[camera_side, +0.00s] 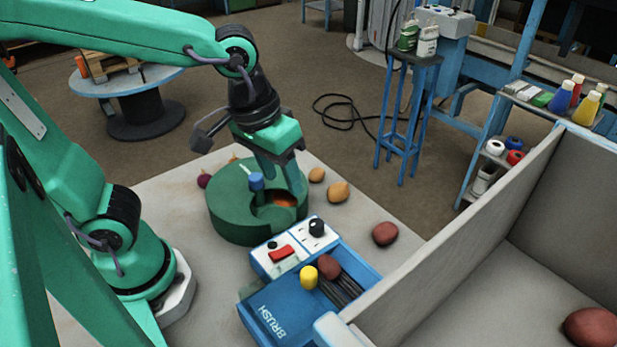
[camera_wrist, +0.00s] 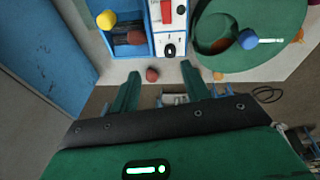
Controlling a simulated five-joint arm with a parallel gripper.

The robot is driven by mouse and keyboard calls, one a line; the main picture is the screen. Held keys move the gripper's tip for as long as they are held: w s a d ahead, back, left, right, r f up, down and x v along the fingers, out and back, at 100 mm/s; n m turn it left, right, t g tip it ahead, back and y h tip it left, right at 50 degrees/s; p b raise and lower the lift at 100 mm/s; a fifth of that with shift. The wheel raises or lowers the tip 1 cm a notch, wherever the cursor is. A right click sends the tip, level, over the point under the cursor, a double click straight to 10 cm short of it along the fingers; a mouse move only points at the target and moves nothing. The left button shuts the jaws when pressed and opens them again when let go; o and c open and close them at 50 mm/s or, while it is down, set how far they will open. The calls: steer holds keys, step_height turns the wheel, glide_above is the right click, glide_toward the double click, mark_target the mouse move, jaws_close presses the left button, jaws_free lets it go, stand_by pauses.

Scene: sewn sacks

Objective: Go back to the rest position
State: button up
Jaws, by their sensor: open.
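My gripper (camera_side: 282,184) points down over the round green drum (camera_side: 225,215) in the side view. Its two fingers are apart with nothing between them. In the wrist view my gripper (camera_wrist: 160,70) also shows spread fingers; a dark red potato (camera_wrist: 152,74) appears between them but lies farther off on the table. The drum has a round opening with something orange (camera_side: 283,201) in it. A blue knob with a pale stick (camera_side: 256,181) stands at the drum, close to the fingers; I cannot tell whether they touch.
A high-walled grey bin (camera_side: 455,235) on the right holds a red potato (camera_side: 592,328). Loose tan potatoes (camera_side: 338,192) and a red one (camera_side: 385,233) lie on the table.

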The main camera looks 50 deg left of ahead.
steer(key=s+a+r+m+t+y, duration=0.1)
steer(key=s+a+r+t, duration=0.1)
steer(key=a, duration=0.9)
steer(key=shift+s+t, duration=0.15)
steer(key=shift+t, duration=0.45)
steer(key=shift+o, duration=0.5)
